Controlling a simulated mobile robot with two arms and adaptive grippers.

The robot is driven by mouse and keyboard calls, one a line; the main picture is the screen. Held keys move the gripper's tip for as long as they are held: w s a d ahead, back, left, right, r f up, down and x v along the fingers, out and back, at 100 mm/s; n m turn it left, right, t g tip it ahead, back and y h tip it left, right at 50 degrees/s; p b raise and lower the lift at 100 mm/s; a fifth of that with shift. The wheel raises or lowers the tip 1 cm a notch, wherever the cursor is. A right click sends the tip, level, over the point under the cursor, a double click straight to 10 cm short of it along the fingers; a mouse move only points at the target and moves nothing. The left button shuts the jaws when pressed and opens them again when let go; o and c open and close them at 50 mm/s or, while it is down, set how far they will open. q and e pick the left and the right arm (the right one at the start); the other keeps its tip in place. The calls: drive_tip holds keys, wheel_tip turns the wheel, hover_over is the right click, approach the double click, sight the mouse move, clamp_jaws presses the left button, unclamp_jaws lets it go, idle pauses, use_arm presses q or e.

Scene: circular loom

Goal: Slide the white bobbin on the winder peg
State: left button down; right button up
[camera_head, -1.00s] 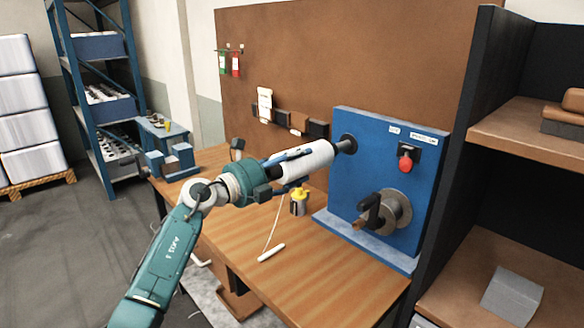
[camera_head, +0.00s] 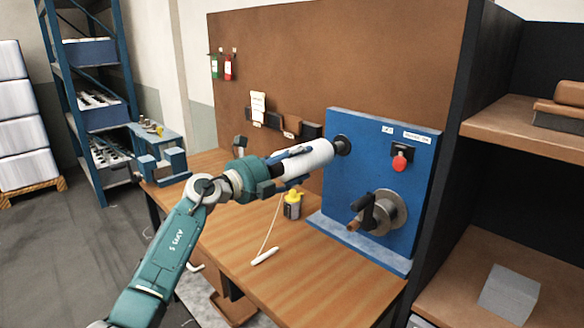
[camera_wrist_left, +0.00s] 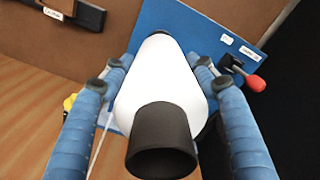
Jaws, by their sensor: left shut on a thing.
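The white bobbin (camera_head: 314,156) is held level, its far end at the black winder peg's base (camera_head: 342,146) on the blue winder panel (camera_head: 372,170). Little or no dark gap shows between them, and the bobbin hides any more of the peg. My left gripper (camera_head: 291,164) is shut on the bobbin from behind. In the left wrist view the white bobbin (camera_wrist_left: 160,85) lies between the two blue fingers (camera_wrist_left: 160,100), with a black tube end (camera_wrist_left: 162,140) towards the camera. My right gripper is not in view.
A red knob (camera_head: 399,162) and a crank hub (camera_head: 385,212) are on the panel. A yellow-capped bottle (camera_head: 292,204) stands on the wooden table (camera_head: 300,270) below the gripper. A white stick with cord (camera_head: 265,256) lies in front. A dark shelf unit (camera_head: 520,130) borders the right.

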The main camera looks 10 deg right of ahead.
use_arm(q)
drive_tip(key=shift+b+x, duration=0.75)
drive_tip(key=shift+x, duration=0.15)
drive_tip(key=shift+w+d+r, duration=0.1)
drive_tip(key=shift+d+r, duration=0.05)
drive_tip(key=shift+d, duration=0.05)
drive_tip(key=shift+w+d+b, duration=0.2)
drive_tip(key=shift+d+b, duration=0.05)
drive_tip(key=shift+b, duration=0.4)
drive_tip(key=c, duration=0.5)
unclamp_jaws()
drive_tip(key=shift+c, duration=0.2)
drive_tip(key=shift+a+f, duration=0.15)
drive_tip(key=shift+f, duration=0.05)
drive_tip(key=shift+s+a, duration=0.25)
drive_tip(key=shift+a, duration=0.15)
drive_tip(key=v, duration=1.1)
drive_tip(key=shift+s+d+r, duration=0.1)
